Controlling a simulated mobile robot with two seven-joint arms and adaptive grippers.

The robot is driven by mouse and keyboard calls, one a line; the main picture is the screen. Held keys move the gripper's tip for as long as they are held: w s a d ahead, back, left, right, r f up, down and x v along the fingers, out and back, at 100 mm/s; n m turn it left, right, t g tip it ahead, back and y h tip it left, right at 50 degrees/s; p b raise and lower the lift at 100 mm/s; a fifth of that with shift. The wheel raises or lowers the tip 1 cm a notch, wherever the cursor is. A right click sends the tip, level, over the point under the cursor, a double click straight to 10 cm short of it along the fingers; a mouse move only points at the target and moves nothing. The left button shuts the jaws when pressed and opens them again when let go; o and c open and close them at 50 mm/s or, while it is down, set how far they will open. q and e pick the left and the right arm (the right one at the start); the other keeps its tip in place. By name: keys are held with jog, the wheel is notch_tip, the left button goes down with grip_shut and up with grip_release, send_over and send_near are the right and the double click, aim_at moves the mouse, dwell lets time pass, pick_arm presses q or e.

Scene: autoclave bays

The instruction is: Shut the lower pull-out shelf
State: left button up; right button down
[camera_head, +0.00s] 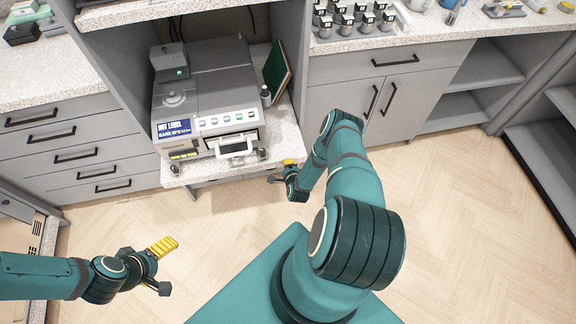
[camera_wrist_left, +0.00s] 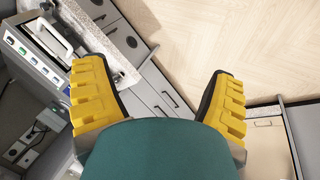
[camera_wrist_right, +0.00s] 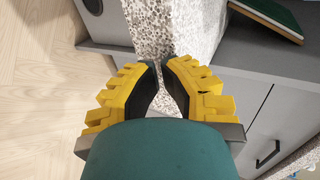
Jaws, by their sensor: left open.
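The lower pull-out shelf (camera_head: 286,132) is a speckled board that sticks out of the grey bay, with the grey autoclave (camera_head: 205,95) standing on it. My right gripper (camera_head: 285,170) is just in front of the shelf's front edge, near its right corner. In the right wrist view its yellow fingertips (camera_wrist_right: 160,66) are nearly together at the shelf's speckled edge (camera_wrist_right: 187,30); whether they touch it I cannot tell. My left gripper (camera_head: 167,246) is open and empty, over the floor in front of the drawers, apart from the shelf.
A small bottle (camera_head: 265,95) and a green book or folder (camera_head: 277,72) are on the shelf's right side. Drawers (camera_head: 75,145) stand left of the bay and a cupboard (camera_head: 375,98) stands right. The wooden floor (camera_head: 460,230) is clear at the right.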

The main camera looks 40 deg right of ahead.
aim_at(282, 142)
pick_arm(q)
jog(key=shift+f, duration=0.1)
pick_arm(e)
jog(key=shift+w+d, duration=0.1)
jog(key=shift+w, duration=0.05)
jog(key=w+d+b, duration=0.2)
jog(key=w+b, duration=0.1)
jog(key=w+d+b, duration=0.1)
jog(key=w+b, duration=0.1)
jog(key=shift+w+d, duration=0.2)
jog(key=shift+d, duration=0.05)
jog(key=w+d+b, duration=0.2)
jog(key=w+b, duration=0.1)
jog(key=w+d+b, duration=0.1)
jog(key=w, duration=0.1)
jog(key=shift+w+f+b, duration=0.2)
jog(key=shift+b, duration=0.1)
pick_arm(q)
notch_tip(282, 142, down, 8)
jog(key=s, duration=0.2)
jog(key=shift+d+f+g+p, duration=0.2)
jog(key=shift+f+g+p, duration=0.1)
jog(key=shift+p, duration=0.15)
pick_arm(e)
jog(key=shift+s+a+r, duration=0.1)
jog(key=shift+s+r, duration=0.15)
